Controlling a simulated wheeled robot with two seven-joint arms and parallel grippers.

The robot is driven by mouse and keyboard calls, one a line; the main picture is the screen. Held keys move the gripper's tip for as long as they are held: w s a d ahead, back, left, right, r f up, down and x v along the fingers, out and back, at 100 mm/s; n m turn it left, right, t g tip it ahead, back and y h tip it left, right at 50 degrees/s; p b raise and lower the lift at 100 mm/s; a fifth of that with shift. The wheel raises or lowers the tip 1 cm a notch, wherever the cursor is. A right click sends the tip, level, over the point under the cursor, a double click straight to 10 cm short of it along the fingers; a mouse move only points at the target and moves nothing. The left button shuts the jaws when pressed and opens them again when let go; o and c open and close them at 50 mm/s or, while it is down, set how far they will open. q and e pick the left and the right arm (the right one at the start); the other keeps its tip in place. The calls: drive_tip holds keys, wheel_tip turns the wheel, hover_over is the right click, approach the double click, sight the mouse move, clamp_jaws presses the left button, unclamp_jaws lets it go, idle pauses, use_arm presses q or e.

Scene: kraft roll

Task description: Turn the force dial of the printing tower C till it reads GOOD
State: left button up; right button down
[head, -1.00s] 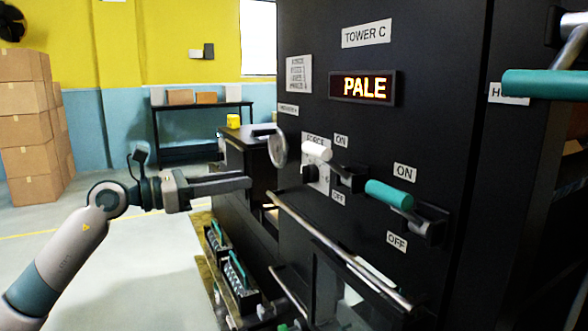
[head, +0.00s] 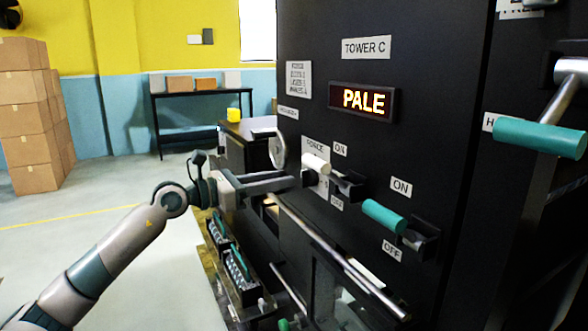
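The printing tower C (head: 440,110) is a tall black cabinet on the right with a TOWER C label. Its display (head: 363,101) reads PALE in lit letters. The force dial (head: 308,178) is a small dark knob on a white FORCE plate (head: 315,147), partly hidden by a white-handled lever (head: 317,163) and by my gripper. My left gripper (head: 294,181) comes in from the left with its fingertips at or just short of the dial. I cannot tell whether it touches, or how far its fingers are apart. My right gripper is not in view.
A teal-handled lever (head: 384,216) with ON and OFF labels sits right of the dial, and a larger teal handle (head: 540,137) farther right. A metal rail (head: 335,252) runs below the dial. A round metal wheel (head: 277,150) stands close above my gripper. Open floor lies left.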

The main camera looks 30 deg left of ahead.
sight(308, 178)
use_arm(q)
drive_tip(key=shift+p+x, duration=0.95)
drive_tip(key=shift+x, duration=1.3)
clamp_jaws()
